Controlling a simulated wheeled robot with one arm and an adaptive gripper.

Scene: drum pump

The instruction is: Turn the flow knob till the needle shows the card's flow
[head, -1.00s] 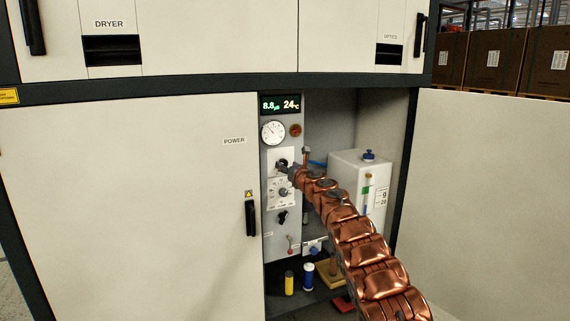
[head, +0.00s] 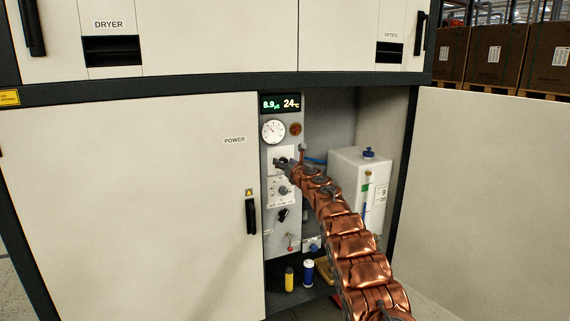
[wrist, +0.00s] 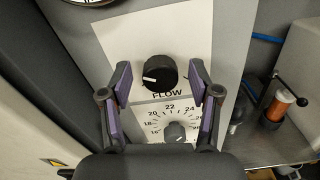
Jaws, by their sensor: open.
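The black flow knob (wrist: 160,71) is on a white plate above the word FLOW in the wrist view. Its white mark points left. My gripper (wrist: 160,80) is open, its two purple-padded fingers on either side of the knob with gaps. In the head view my gripper (head: 284,165) is at the cabinet's control panel and covers most of the knob. The round gauge (head: 273,131) is above it. Its thin needle seems to point up-left, but the figures are too small to read. I cannot make out a card naming a flow.
A numbered dial with its own knob (wrist: 178,133) is just below the flow knob. A display (head: 280,104) reads 8.9 and 24°C. A white tank (head: 350,185) stands right of the panel. The open cabinet door (head: 490,190) bounds the right side.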

